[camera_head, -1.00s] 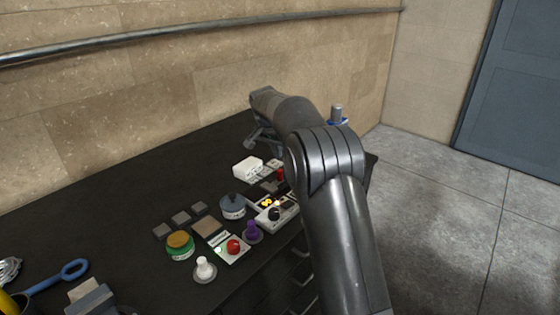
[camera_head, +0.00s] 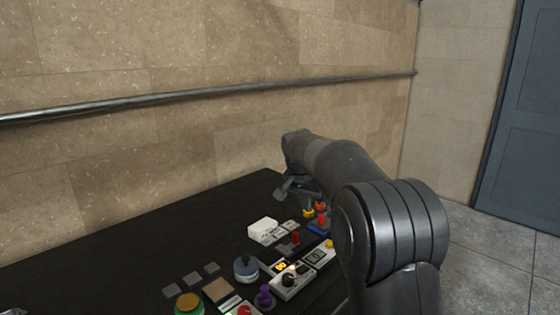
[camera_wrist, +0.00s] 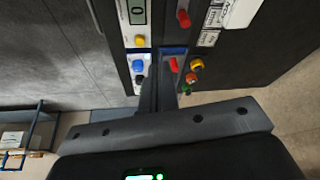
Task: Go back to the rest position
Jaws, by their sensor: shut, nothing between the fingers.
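My gripper (camera_head: 284,188) is above the far right end of the black bench (camera_head: 150,232) in the head view, with part of my dark arm across the right side. In the wrist view my gripper (camera_wrist: 161,84) shows its two fingers together, with nothing between them. Beyond the fingertips are a red knob (camera_wrist: 173,64) on a blue base and a blue button (camera_wrist: 138,65). I cannot tell how far the fingertips are from them.
A wall rail (camera_head: 200,95) runs behind. Bare floor (camera_head: 500,250) lies to the right.

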